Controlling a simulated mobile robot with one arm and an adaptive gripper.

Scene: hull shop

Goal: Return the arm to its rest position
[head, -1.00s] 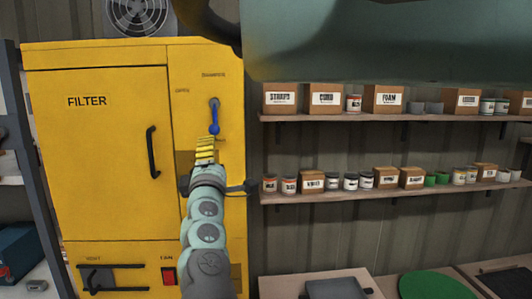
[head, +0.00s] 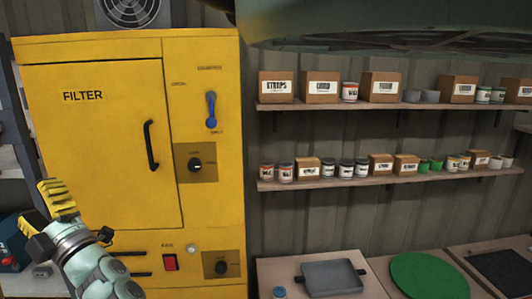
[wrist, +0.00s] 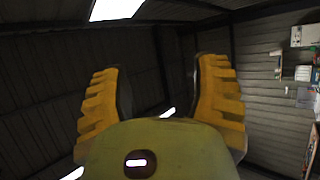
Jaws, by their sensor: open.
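My gripper (head: 60,199) is at the lower left in the head view, in front of the lower left part of the yellow filter cabinet (head: 95,150). It points upward and away from the cabinet's controls. In the wrist view its two yellow ribbed fingers (wrist: 158,105) stand wide apart with nothing between them. Behind them are the dark ceiling and walls. My forearm hides part of the cabinet's lower left.
The cabinet also has a black door handle (head: 151,145), a red switch (head: 169,262) and two dark knobs. Shelves (head: 330,105) with boxes and cans line the wall at right. A grey tray (head: 334,277) and a green disc (head: 428,276) lie on tables below. A dark workbench area is at far left.

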